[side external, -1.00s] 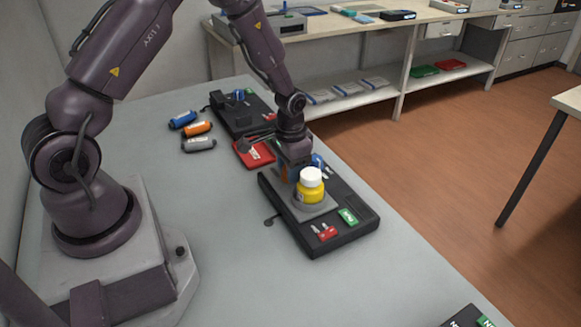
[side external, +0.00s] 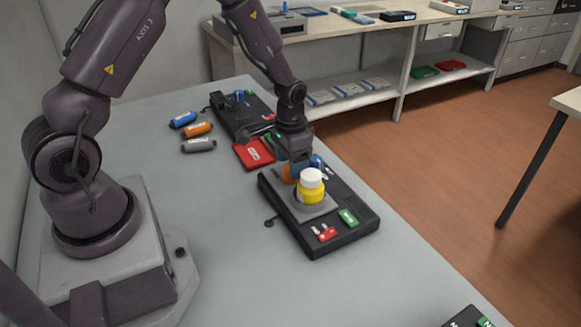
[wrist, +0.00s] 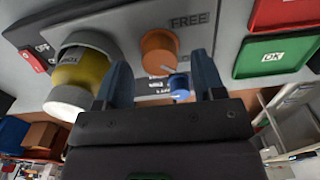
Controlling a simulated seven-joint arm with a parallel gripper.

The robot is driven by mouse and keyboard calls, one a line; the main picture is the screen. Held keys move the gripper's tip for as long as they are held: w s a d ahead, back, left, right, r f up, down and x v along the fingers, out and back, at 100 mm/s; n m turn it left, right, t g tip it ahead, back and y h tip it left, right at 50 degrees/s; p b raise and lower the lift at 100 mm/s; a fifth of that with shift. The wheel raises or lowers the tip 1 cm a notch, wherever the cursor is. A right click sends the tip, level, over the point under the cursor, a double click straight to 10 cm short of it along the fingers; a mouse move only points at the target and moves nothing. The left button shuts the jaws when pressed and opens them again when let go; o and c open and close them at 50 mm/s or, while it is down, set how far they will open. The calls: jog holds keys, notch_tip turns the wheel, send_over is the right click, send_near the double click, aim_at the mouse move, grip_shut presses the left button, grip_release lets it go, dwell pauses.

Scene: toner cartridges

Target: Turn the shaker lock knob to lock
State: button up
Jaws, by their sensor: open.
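The orange knob (wrist: 158,50) with a white pointer line sits on the grey panel in the wrist view, near a FREE label (wrist: 190,20). It also shows beside my gripper in the side view (side external: 287,174). My gripper (wrist: 162,68) is open, with its two dark fingertips to either side of the orange knob's picture position; contact cannot be told. In the side view my gripper (side external: 300,163) is low over the black shaker unit (side external: 330,236), behind the bottle. A small blue knob (wrist: 180,86) lies between the fingers' outlines. The other labels are partly hidden.
A yellow bottle (side external: 311,192) with a white cap stands in the grey holder, close to my gripper. Red (side external: 326,233) and green (side external: 348,217) blocks are on the unit. A red tray (side external: 254,153) and several cartridges (side external: 198,145) lie behind.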

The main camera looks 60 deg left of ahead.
notch_tip(320, 180, up, 11)
dwell(0.3)
jog(key=shift+f, duration=0.1)
jog(key=s+d+r+t, duration=0.2)
jog(key=s+d+r, duration=0.2)
jog(key=s+r, duration=0.4)
jog(key=s+d+r+t, duration=0.3)
jog(key=s+d+r, duration=0.1)
jog(key=s+r, duration=0.5)
jog(key=shift+s+d+t, duration=0.3)
jog(key=shift+s+d, duration=0.05)
jog(key=shift+s, duration=0.2)
